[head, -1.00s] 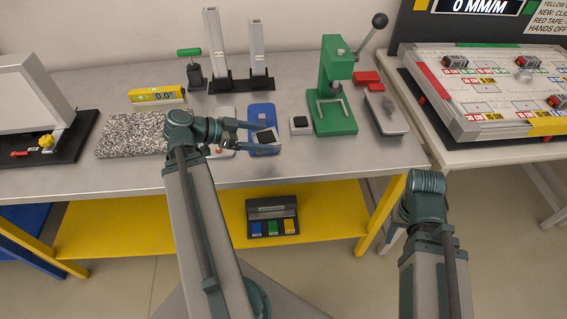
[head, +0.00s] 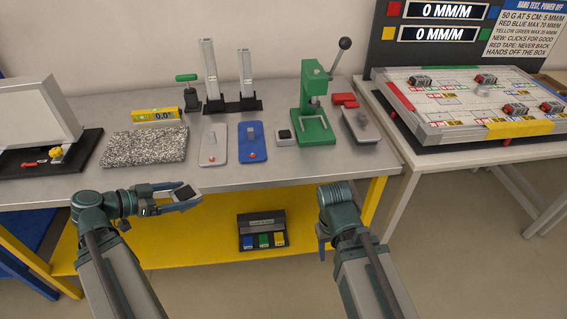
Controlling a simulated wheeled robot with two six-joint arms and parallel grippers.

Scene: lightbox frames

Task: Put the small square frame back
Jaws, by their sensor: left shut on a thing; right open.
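My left gripper (head: 178,199) is shut on a small dark square piece (head: 185,191), which looks like the small square frame. It holds the piece off the front edge of the bench, clear of the bench top. My fingers hide part of its edges. A blue plate (head: 250,151) with a small upright post and a red dot lies on the bench, with no frame on it. A similar pale plate (head: 213,156) lies to its left. My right gripper (head: 322,238) is low in front of the bench, apart from everything; its fingers hardly show.
A small block with a dark top (head: 285,138) sits beside the green press (head: 313,122). A speckled slab (head: 146,147), a yellow level (head: 156,114) and two grey posts stand on the bench (head: 240,175).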

